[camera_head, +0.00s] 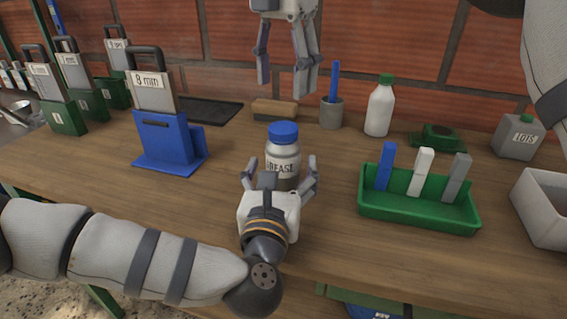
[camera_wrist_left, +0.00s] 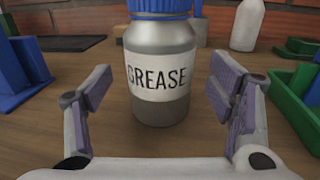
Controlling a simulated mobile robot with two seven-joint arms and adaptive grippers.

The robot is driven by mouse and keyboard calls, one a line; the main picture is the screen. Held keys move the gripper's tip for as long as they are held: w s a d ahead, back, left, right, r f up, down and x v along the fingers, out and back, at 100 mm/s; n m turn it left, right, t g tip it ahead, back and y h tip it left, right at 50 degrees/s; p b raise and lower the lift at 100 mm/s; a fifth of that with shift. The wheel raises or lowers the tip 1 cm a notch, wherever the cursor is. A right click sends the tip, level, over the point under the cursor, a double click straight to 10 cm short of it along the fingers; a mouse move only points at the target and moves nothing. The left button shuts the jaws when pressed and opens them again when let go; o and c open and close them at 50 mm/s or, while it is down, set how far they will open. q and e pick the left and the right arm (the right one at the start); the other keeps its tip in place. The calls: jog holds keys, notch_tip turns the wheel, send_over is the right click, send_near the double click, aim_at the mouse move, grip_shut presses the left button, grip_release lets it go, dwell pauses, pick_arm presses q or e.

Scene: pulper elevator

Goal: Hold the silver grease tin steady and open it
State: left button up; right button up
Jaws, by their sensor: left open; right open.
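The silver grease tin (camera_head: 283,160) stands upright on the wooden table, with a blue cap (camera_head: 284,132) on top and a white label reading GREASE. The tin also fills the middle of the left wrist view (camera_wrist_left: 161,75), where the top of its cap is cut off. My left gripper (camera_head: 280,177) is open, low at the near side of the tin. Its fingers stand apart on either side, with gaps to the tin. My right gripper (camera_head: 288,88) is open and empty, pointing down above and behind the tin in the head view.
A green tray (camera_head: 420,208) with blue, white and grey sticks is right of the tin. Behind are a brush (camera_head: 275,110), a grey cup (camera_head: 331,115) and a white bottle (camera_head: 380,108). A pale bin (camera_head: 545,215) is far right.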

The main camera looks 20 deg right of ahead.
pick_arm(q)
jog(key=shift+x, duration=1.35)
jog(key=shift+c, duration=0.6)
